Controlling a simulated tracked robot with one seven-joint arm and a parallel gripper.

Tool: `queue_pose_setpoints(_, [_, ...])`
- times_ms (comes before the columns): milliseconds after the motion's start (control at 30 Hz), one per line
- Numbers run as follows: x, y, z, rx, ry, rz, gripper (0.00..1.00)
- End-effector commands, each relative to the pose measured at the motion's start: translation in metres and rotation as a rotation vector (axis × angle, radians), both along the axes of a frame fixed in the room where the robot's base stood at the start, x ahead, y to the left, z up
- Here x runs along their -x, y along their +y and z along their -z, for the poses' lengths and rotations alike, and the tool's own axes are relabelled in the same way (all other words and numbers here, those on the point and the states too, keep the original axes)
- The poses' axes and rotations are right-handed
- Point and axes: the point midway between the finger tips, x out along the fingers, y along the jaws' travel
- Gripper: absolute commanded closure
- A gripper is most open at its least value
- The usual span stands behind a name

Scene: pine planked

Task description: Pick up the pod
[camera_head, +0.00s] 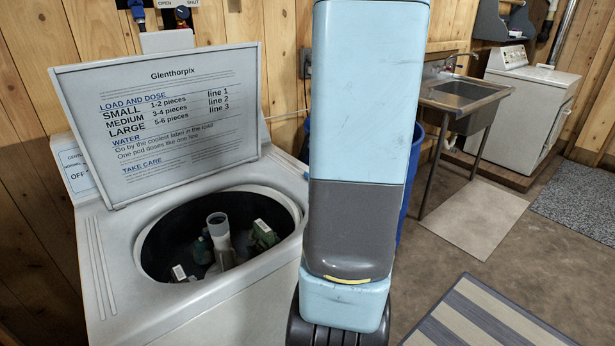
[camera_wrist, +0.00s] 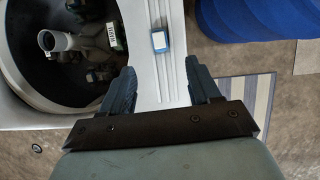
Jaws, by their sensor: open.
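A small pod (camera_wrist: 159,40), white on top with blue sides, sits on the washer's white top deck beside the tub opening in the wrist view. My gripper (camera_wrist: 161,72) is open and empty. Its two dark blue fingers are spread wide, and the pod lies just beyond the fingertips, roughly in line with the gap between them. I cannot tell how high the fingers are above the deck. In the head view my arm covers this part of the washer, so neither the pod nor the gripper fingers show there.
The open washer (camera_head: 118,262) has a raised lid (camera_head: 160,125) with printed instructions. Its tub holds dark clothes with labels around an agitator (camera_head: 220,240); the tub also shows in the wrist view (camera_wrist: 25,90). A blue bin (camera_wrist: 250,18) stands right of the washer. A striped rug (camera_head: 490,315) lies on the floor.

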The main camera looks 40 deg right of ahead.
Motion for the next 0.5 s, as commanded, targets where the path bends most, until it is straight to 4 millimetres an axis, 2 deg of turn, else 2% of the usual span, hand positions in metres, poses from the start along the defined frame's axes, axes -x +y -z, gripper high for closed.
queue_pose_setpoints(300, [-0.019, 0.002, 0.051, -0.002, 0.003, -0.003, 0.38])
queue_pose_setpoints(500, [-0.027, 0.002, 0.069, 0.001, 0.002, -0.006, 0.38])
